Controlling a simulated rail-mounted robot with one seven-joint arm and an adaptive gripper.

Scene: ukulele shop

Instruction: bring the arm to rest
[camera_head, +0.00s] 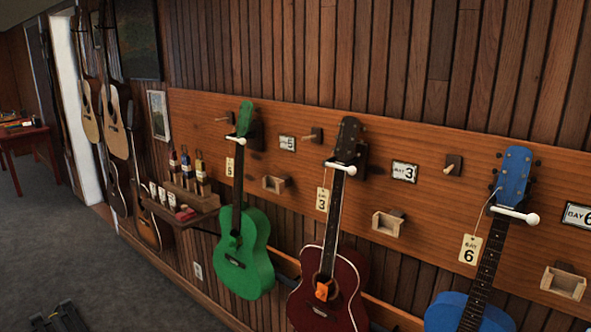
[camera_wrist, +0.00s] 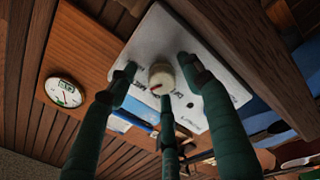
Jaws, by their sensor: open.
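My gripper (camera_wrist: 162,85) shows in the wrist view with its dark green fingers spread apart. A round cream knob-like thing (camera_wrist: 161,74) shows between the fingertips, in front of a white card or plate (camera_wrist: 150,32) with dark print. Nothing is clearly gripped, and I cannot tell how far the knob is from the fingers. My gripper and arm cannot be made out in the head view.
In the head view, a green (camera_head: 243,252), a dark red (camera_head: 328,290) and a blue guitar-shaped instrument (camera_head: 468,312) hang on a wooden wall board (camera_head: 375,140). A small shelf (camera_head: 183,205) holds bottles. Open carpet (camera_head: 110,280) lies left. A round dial (camera_wrist: 63,92) shows in the wrist view.

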